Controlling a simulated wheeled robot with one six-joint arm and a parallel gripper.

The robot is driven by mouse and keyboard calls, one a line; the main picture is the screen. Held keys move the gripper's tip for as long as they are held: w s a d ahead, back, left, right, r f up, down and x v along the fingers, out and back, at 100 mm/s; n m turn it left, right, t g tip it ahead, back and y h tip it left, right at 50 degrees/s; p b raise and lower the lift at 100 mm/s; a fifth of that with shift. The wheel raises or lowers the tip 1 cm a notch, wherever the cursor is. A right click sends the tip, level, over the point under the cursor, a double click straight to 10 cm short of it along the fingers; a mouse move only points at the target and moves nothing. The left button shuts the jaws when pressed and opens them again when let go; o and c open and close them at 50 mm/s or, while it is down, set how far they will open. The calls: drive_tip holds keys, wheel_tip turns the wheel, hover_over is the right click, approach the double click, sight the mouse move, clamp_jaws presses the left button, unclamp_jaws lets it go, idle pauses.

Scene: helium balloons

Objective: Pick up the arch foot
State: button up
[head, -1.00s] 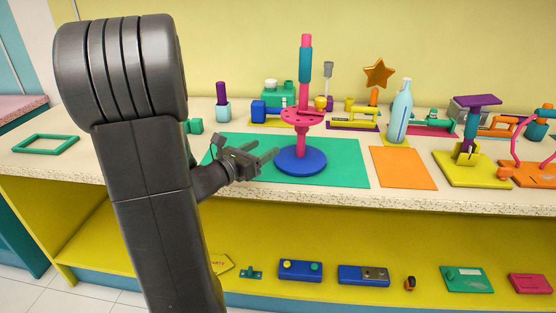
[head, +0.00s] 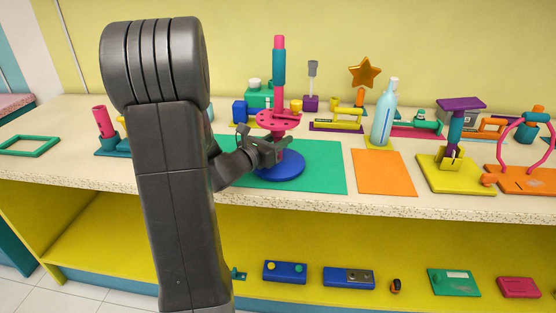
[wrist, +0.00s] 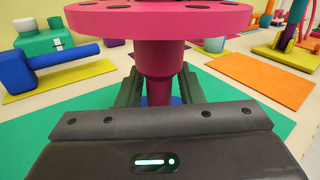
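The arch foot appears to be the stand with a round blue base (head: 281,168), a pink post, a pink disc with holes (head: 277,120) and a teal sleeve (head: 279,67). It stands upright on a green mat (head: 325,175). My gripper (head: 275,151) is low at the post, between disc and base. In the wrist view, its two dark fingers (wrist: 158,88) lie on either side of the pink post (wrist: 159,62), under the disc. Blue shows between post and fingers, so the gripper looks open. The post's top is out of the wrist view.
An orange mat (head: 384,173) lies to the right, with a light-blue bottle (head: 384,112) behind it. A yellow-based stand (head: 455,173) is farther right. Colourful parts line the back of the counter. My arm hides part of the counter's left side.

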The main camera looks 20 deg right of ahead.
clamp_jaws()
idle(1.0)
drive_tip(key=shift+w+r, duration=0.1)
drive_tip(key=shift+r, duration=0.05)
